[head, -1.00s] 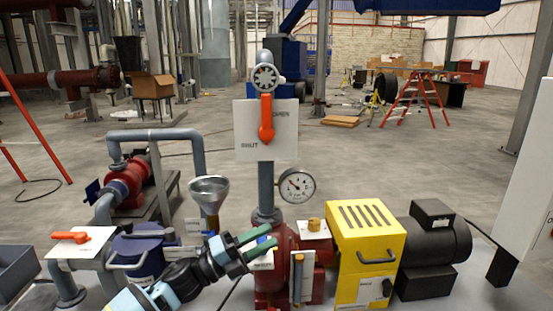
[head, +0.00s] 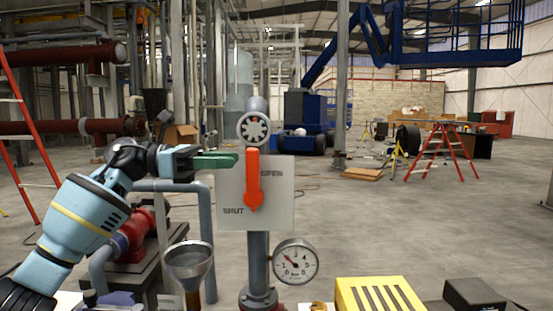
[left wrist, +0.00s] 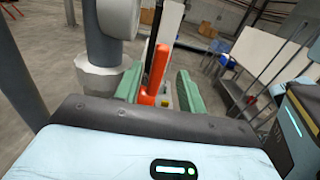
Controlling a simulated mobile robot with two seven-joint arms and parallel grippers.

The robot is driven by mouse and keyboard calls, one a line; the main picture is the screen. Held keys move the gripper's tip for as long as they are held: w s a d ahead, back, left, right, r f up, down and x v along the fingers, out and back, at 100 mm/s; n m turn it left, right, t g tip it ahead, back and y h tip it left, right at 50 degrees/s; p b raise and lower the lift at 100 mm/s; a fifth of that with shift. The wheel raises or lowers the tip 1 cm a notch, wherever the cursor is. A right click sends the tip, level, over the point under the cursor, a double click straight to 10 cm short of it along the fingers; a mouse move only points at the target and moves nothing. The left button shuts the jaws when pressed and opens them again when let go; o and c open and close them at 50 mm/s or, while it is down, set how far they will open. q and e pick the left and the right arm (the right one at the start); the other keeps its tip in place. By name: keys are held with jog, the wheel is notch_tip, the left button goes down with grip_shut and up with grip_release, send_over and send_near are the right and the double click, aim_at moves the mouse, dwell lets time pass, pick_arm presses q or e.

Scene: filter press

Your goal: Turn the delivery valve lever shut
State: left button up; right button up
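The orange lever (head: 253,180) stands upright on a pale plate (head: 228,190) marked OPEN at upper right and SHUT at lower left. Its rounded end is at the bottom. My left gripper (head: 236,160) is level with the lever's upper part, its green fingertips just left of it in the head view. In the left wrist view my left gripper (left wrist: 158,88) is open, its fingers clearly apart. The orange lever (left wrist: 154,75) shows in the gap between them. I see no grip on it. My right gripper is out of view.
A grey pipe (head: 259,262) carries the plate, with a round dial fitting (head: 254,129) above. A pressure gauge (head: 295,262) is to the right and a metal funnel (head: 190,262) to the lower left. A yellow slotted housing (head: 380,297) is at lower right. Space right of the plate looks clear.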

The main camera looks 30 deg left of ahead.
pick_arm(q)
jog(key=p, duration=0.2)
send_over(256, 189)
jog(key=shift+w+a+r, duration=0.2)
jog(key=shift+w+a, duration=0.1)
jog(key=shift+w, duration=0.05)
jog(key=shift+w+d+f, duration=0.15)
jog(key=shift+w+d, duration=0.2)
jog(key=shift+d, duration=0.15)
jog(key=c, duration=0.8)
grip_shut()
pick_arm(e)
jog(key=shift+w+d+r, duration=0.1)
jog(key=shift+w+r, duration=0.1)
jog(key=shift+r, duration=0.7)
